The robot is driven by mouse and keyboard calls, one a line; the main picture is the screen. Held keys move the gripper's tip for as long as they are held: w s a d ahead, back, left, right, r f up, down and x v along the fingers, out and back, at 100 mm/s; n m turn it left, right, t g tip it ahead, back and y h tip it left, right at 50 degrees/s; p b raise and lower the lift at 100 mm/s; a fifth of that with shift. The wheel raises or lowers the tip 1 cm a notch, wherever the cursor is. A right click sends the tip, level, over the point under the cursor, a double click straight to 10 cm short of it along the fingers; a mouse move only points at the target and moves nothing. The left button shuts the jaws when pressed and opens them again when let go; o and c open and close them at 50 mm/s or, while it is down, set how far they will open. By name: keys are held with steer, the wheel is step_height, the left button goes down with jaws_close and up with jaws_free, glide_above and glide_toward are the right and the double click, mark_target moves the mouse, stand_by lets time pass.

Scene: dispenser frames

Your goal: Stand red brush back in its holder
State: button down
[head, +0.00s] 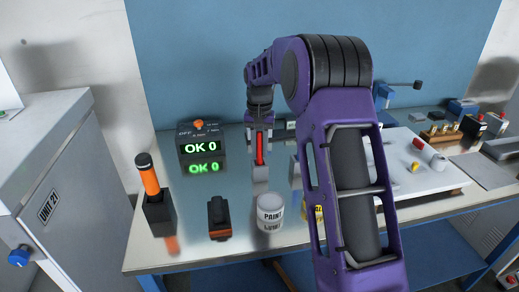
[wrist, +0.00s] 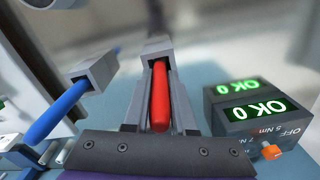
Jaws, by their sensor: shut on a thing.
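The red brush (head: 259,148) is upright between the fingers of my gripper (head: 259,132), near the middle of the table. The red brush also shows in the wrist view (wrist: 160,98), with a finger along each side. My gripper is shut on it. A small grey holder (head: 261,173) stands directly below the brush and shows beyond its far end in the wrist view (wrist: 158,47). The brush's lower end meets the holder's top; how deep it sits inside is hidden.
A blue-handled brush (wrist: 58,112) stands in a second grey holder (wrist: 95,68) beside the red one. A torque tester (head: 201,146) reads "OK 0". A paint can (head: 270,213), a black-and-orange tool (head: 219,217) and an orange-handled tool in a black stand (head: 158,214) are in front.

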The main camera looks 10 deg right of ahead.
steer(key=shift+f, duration=0.15)
steer(key=c, duration=0.7)
jaws_free()
steer(key=shift+c, duration=0.2)
step_height(320, 180, up, 12)
steer(key=shift+r+p, duration=0.2)
steer(key=shift+p, duration=0.35)
